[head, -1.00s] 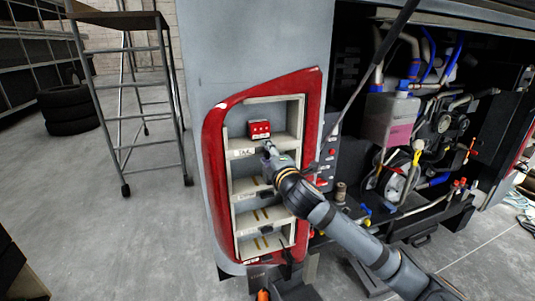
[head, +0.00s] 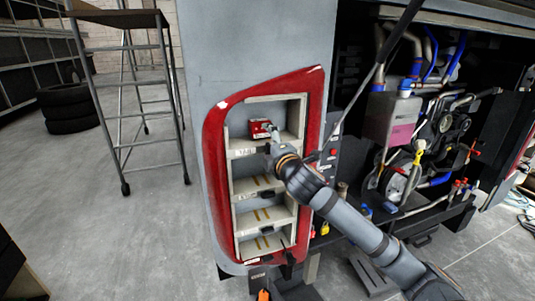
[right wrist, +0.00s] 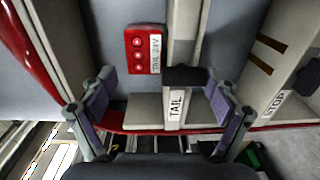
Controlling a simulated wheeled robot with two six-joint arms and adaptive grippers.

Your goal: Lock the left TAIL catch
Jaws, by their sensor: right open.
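The tail lamp housing (head: 213,150) is a red-rimmed unit with stacked pale compartments. The shelf edge with the TAIL label (right wrist: 175,104) runs upright in the right wrist view; the label also shows in the head view (head: 243,152). A black catch (right wrist: 184,76) sits on that edge beside the label; the head view hides it behind my gripper. My right gripper (right wrist: 162,100) is open, its fingers on either side of the TAIL edge. The right finger is close to the catch; I cannot tell whether they touch. The right gripper (head: 271,140) partly covers the red box. My left gripper is not in view.
A red box (right wrist: 144,50) marked TAIL 24V is in the top compartment. The STOP shelf edge (right wrist: 275,103) with another black catch (right wrist: 307,77) is nearby.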

